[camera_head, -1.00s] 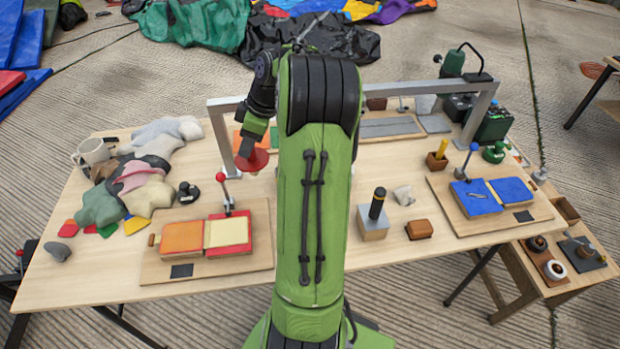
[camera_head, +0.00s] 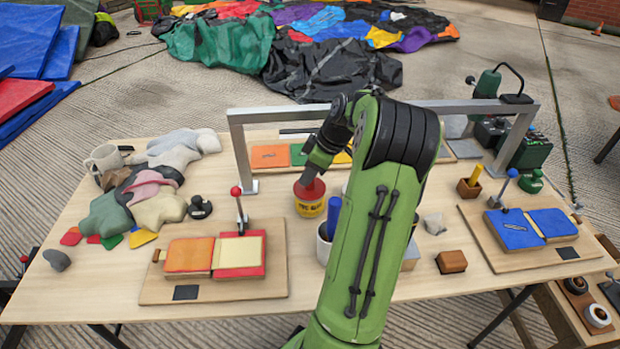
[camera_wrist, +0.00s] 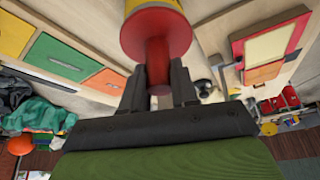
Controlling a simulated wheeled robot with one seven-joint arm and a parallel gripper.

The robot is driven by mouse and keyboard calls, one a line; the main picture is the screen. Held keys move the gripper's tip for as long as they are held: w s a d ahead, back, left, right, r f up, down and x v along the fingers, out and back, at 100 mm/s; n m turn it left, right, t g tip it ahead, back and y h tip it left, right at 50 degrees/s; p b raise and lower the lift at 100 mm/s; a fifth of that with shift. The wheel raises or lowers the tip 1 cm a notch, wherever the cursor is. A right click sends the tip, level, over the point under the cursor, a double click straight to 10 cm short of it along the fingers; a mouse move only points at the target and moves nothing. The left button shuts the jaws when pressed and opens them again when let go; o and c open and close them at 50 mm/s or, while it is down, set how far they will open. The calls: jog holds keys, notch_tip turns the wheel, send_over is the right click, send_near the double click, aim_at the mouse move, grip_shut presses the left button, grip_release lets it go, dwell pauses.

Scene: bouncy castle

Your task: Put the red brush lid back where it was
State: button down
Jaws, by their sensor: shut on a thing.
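The red brush lid (camera_head: 309,188) is a round red disc with a red stem. My gripper (camera_head: 313,172) is shut on that stem from above; the wrist view shows the stem (camera_wrist: 158,68) between the two fingers (camera_wrist: 158,88). The lid is at the top of a yellow can with a red label band (camera_head: 310,208), which stands on the table. In the wrist view the lid's red flange (camera_wrist: 155,32) lines up with the yellow can wall (camera_wrist: 152,6). No clear gap shows, but I cannot tell if it is fully seated.
A white pot with a blue-handled tool (camera_head: 333,217) stands just right of the can, partly behind my arm. A board with a red-knobbed lever (camera_head: 237,191) is at left. A grey metal frame (camera_head: 236,150) arches behind. Cloth scraps (camera_head: 150,190) lie at far left.

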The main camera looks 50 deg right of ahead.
jog(key=shift+r, duration=0.1)
jog(key=c, duration=0.9)
grip_release()
jog(key=shift+o, duration=0.2)
